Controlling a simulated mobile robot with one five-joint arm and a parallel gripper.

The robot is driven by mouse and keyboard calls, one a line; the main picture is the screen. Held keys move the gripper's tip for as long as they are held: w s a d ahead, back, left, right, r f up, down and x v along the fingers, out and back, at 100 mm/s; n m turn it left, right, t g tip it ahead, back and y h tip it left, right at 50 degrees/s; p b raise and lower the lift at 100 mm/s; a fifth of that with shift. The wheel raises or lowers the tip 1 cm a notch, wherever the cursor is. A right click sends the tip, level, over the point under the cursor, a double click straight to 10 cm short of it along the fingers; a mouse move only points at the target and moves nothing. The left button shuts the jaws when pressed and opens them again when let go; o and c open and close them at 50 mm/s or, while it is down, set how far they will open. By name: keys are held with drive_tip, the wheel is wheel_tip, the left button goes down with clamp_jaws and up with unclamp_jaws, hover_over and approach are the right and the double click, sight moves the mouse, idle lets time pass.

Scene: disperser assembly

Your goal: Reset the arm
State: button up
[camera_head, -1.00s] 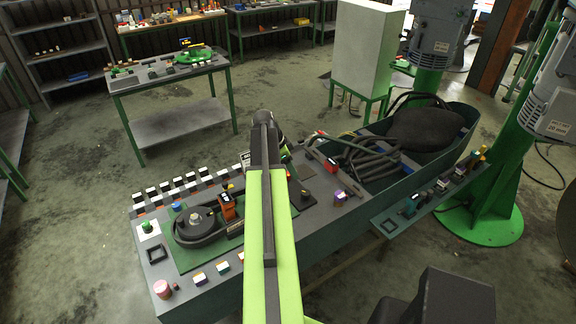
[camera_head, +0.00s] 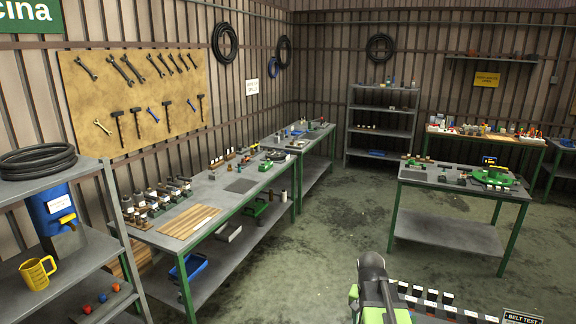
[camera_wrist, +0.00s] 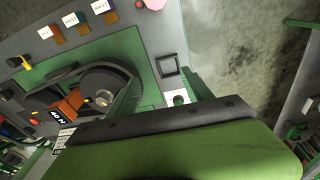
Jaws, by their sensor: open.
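My arm shows at the bottom of the head view (camera_head: 372,290), a dark rounded link with bright green below it. My gripper's fingertips cannot be made out there. In the wrist view my gripper (camera_wrist: 165,76) has two green fingers standing apart, with nothing held between them. Beyond them lies a grey bench top (camera_wrist: 140,22) with a green plate, a dark round pulley (camera_wrist: 105,82) and an orange block (camera_wrist: 68,104). A small dark square frame (camera_wrist: 168,65) lies on the bench top near the fingers.
A long workbench (camera_head: 215,195) with tools runs along the left wall. A shelf (camera_head: 50,270) with a yellow jug (camera_head: 37,273) stands at near left. A green-legged table (camera_head: 450,235) stands at right. The floor (camera_head: 320,250) between them is clear.

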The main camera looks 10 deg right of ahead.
drive_tip(key=s+a+n+y, duration=0.1)
drive_tip(key=a+n, duration=0.6)
drive_tip(key=a, duration=1.2)
wheel_tip(320, 180, down, 13)
drive_tip(key=s+b, duration=0.2)
drive_tip(key=b, duration=1.1)
drive_tip(key=shift+s+d+f, duration=0.15)
drive_tip(key=shift+s+d, duration=0.05)
drive_tip(key=shift+d, duration=0.2)
